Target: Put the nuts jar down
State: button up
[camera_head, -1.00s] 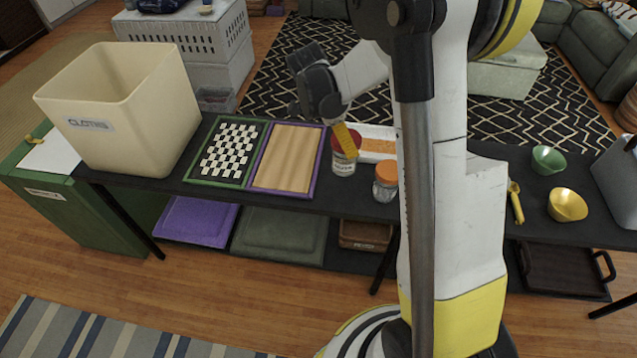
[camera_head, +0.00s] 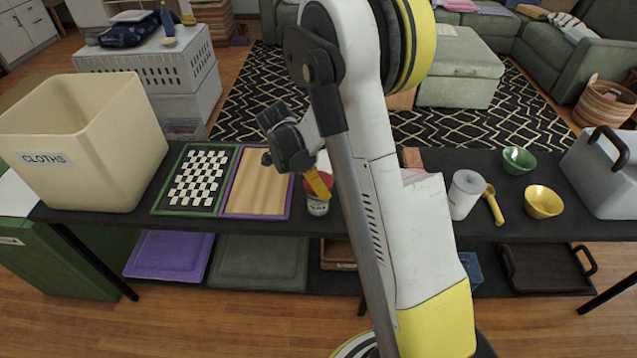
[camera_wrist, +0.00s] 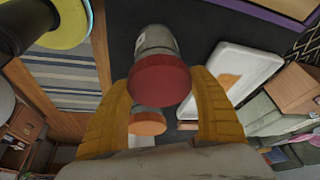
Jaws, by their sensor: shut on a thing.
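The nuts jar (camera_head: 318,207), a clear jar with a red lid and a pale label, is upright at the dark table, just right of the purple-edged wooden board. My gripper (camera_head: 318,185) reaches it from above, its yellow fingers at the lid. In the wrist view the red lid of the jar (camera_wrist: 160,78) sits between the two yellow fingers of my gripper (camera_wrist: 163,88), which is shut on it. I cannot tell whether the jar's base touches the tabletop. My arm hides the area to its right in the head view.
An orange-lidded jar (camera_wrist: 147,122) stands close by in the wrist view, with a white tray (camera_wrist: 250,62) nearby. A checkered board (camera_head: 197,180) and wooden board (camera_head: 258,183) lie left.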

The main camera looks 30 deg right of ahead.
jog(key=o, duration=1.4)
jog(key=shift+o, duration=0.2)
jog(key=shift+r+p, duration=0.3)
jog(key=s+a+r+n+t+y+p, duration=0.1)
jog(key=s+a+r+n+t+p, duration=0.25)
jog(key=r, duration=0.65)
jog(key=s+a+r+n+y+p, duration=0.1)
jog(key=s+a+r+n, duration=0.35)
jog(key=r, duration=0.65)
jog(key=s+a+r+n+t+y, duration=0.2)
jog(key=s+a+n, duration=0.5)
jog(key=n, duration=0.5)
jog(key=s+r+t, duration=0.1)
jog(key=s+t, duration=0.1)
jog(key=shift+s+a+y, duration=0.25)
jog(key=shift+s+y, duration=0.05)
jog(key=shift+s, duration=0.1)
jog(key=shift+t, duration=0.25)
